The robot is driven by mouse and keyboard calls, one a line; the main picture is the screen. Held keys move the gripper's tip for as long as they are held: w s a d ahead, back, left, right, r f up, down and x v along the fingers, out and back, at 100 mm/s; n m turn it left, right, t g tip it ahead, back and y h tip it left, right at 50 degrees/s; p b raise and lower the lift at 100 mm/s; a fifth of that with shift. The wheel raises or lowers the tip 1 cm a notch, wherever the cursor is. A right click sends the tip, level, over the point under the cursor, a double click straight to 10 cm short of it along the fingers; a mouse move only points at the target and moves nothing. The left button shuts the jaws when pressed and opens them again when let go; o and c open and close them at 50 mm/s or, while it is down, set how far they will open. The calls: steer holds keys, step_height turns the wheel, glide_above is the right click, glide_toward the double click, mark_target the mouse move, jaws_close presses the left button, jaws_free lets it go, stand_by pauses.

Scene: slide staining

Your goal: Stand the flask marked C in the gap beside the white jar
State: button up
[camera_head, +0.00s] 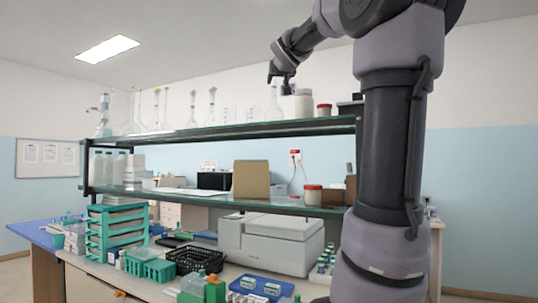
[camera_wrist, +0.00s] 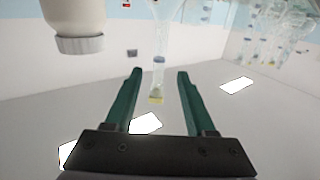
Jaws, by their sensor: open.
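The white jar (camera_head: 303,104) stands on the top shelf and shows upside down at the upper left in the wrist view (camera_wrist: 76,22). A clear flask (camera_head: 274,110) stands just left of it, faint against the wall. In the wrist view, a flask with a pale blue band on its neck and a yellowish end (camera_wrist: 158,62) appears between the fingers, with its wide body cut off at the top. No letter is readable on any flask. My gripper (camera_wrist: 160,74) is open, its fingers on either side of the neck, with no clear contact. In the head view my gripper (camera_head: 282,88) is over the flask.
Several other clear flasks (camera_head: 193,108) stand on the top shelf (camera_head: 240,131) to the left; some show in the wrist view (camera_wrist: 285,28). The lower shelf holds a brown box (camera_head: 251,179).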

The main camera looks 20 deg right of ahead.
steer(key=s+a+f+g+y, duration=0.2)
steer(key=s+a+f, duration=0.3)
steer(key=s+f, duration=0.4)
steer(key=s+a+f+g+y, duration=0.3)
steer(key=s+a+f, duration=0.3)
steer(key=f, duration=1.1)
steer(key=s+a+f+g+y, duration=0.2)
steer(key=s+a+f+g, duration=0.3)
steer(key=s+f, duration=0.6)
step_height(320, 180, down, 3)
steer(key=shift+s+a+r+m+y, duration=0.2)
steer(key=shift+s+a+m+y, duration=0.1)
steer(key=shift+a+y, duration=0.1)
